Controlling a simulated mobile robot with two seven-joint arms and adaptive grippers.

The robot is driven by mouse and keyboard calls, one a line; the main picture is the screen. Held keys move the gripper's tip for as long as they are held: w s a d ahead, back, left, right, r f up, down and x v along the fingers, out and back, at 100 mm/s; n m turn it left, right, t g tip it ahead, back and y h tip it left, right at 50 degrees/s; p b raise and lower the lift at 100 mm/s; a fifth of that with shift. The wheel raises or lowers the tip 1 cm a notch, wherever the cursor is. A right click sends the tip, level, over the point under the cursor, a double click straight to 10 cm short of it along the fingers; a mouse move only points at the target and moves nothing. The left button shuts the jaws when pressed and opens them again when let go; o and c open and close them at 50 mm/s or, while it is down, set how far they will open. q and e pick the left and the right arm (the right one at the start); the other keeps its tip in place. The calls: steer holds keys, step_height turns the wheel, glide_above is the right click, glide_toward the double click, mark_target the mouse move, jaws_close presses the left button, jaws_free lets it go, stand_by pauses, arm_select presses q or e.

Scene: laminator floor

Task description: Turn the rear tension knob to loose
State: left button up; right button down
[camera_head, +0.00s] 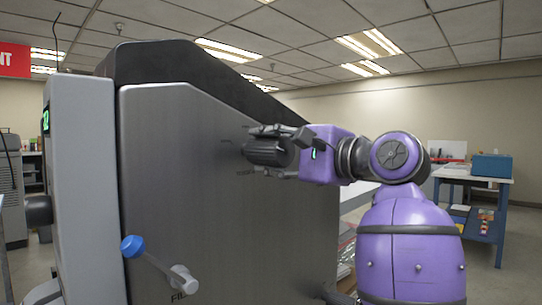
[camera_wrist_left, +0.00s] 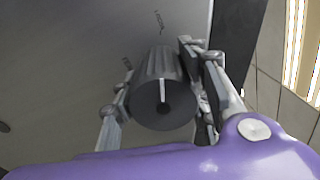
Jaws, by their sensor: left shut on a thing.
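The rear tension knob (camera_head: 266,153) is a dark, ribbed cylinder on the grey side panel of the laminator (camera_head: 190,180). In the left wrist view the knob (camera_wrist_left: 163,85) shows end-on, with a white pointer line running toward the top of the picture. My left gripper (camera_head: 262,150) is shut on it, one finger along each side; its fingers also show in the left wrist view (camera_wrist_left: 158,82). Small marks on the panel around the knob are too small to read. My right gripper is not in view.
A lever with a blue knob (camera_head: 133,246) sticks out at the panel's lower left. A green-lit display (camera_head: 46,121) is on the machine's left edge. A blue workbench (camera_head: 470,176) with a blue box (camera_head: 492,166) stands at the right back.

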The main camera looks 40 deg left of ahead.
arm_select(q)
steer(key=shift+f, duration=0.3)
steer(key=o, duration=1)
steer(key=shift+o, duration=0.4)
steer(key=shift+r, duration=0.1)
steer(key=s+d, duration=0.1)
steer(key=d, duration=1.1)
